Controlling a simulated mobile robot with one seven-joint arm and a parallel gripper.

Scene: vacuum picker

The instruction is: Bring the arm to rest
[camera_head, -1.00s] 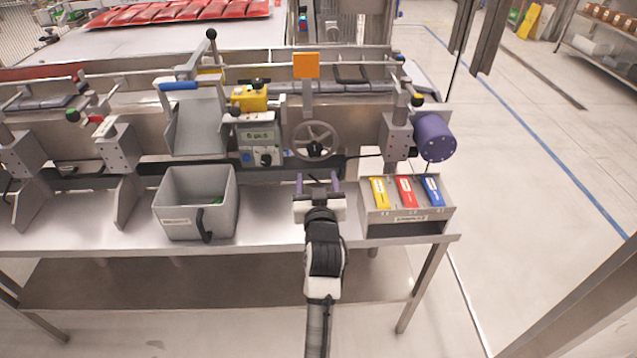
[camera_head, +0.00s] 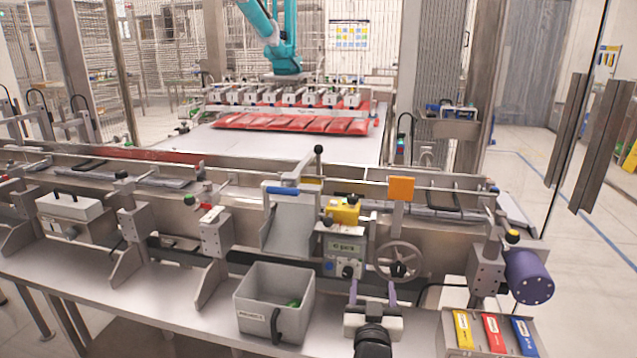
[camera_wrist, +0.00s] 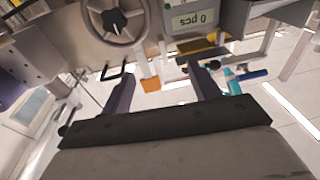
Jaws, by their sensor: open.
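My gripper (camera_head: 372,292) is at the bottom of the head view, in front of the machine's handwheel and between the grey bin and the box of coloured blocks. Its two purple fingers stand apart with nothing between them. In the wrist view my gripper (camera_wrist: 162,88) also shows open and empty, with the handwheel (camera_wrist: 117,20) and the counter box (camera_wrist: 195,20) beyond it. My arm comes up from the bottom edge of the head view. Most of it is out of frame.
A grey bin (camera_head: 262,312) with a small green thing inside stands left of my gripper. A holder (camera_head: 525,345) with yellow, red and blue blocks is at right. A purple cylinder (camera_head: 530,278) juts out above it. Bare bench (camera_head: 150,300) lies left of the bin.

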